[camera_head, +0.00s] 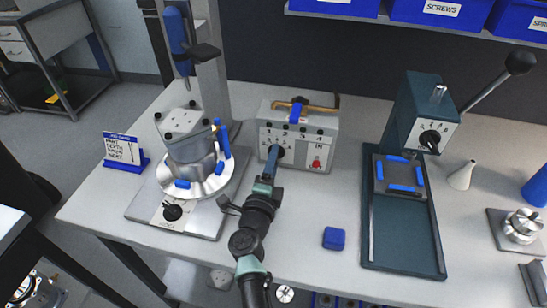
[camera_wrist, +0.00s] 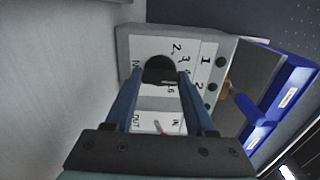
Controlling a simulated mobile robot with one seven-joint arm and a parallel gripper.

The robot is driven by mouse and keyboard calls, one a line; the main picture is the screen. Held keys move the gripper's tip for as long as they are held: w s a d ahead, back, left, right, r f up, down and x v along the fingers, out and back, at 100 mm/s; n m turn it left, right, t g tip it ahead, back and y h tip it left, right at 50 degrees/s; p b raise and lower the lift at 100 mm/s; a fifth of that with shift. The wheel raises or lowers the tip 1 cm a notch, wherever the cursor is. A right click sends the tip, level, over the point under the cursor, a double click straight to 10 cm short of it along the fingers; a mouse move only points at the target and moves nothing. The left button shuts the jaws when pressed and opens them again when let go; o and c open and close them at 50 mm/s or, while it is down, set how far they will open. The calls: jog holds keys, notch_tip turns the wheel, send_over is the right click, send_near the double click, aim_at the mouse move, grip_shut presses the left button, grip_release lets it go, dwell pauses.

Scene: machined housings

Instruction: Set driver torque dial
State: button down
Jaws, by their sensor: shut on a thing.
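The driver controller is a pale box (camera_head: 322,142) at the back middle of the bench, with a numbered front panel. Its round black torque dial (camera_wrist: 160,69) shows in the wrist view, with numbers printed around it. My gripper (camera_wrist: 158,74) is shut on the dial, one blue finger on each side of it. In the head view my gripper (camera_head: 273,154) reaches the left part of the panel and hides most of the dial. A red knob or switch (camera_head: 316,164) sits low on the panel's right. The screwdriver (camera_head: 177,32) hangs upright at the left.
A machined housing (camera_head: 187,140) stands on a round turntable at the left, with a job card (camera_head: 122,149) beside it. A green press (camera_head: 413,120) with a lever stands at the right. A blue block (camera_head: 334,238) lies on the bench front. Blue bins (camera_head: 430,12) line the shelf.

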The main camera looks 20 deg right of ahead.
dwell(0.5)
jog(key=shift+c, duration=1.2)
grip_release()
jog(key=shift+s+a, duration=0.1)
jog(key=p+v, duration=0.3)
jog(key=v, duration=0.9)
jog(key=shift+s+a, duration=0.2)
jog(key=shift+s, duration=0.1)
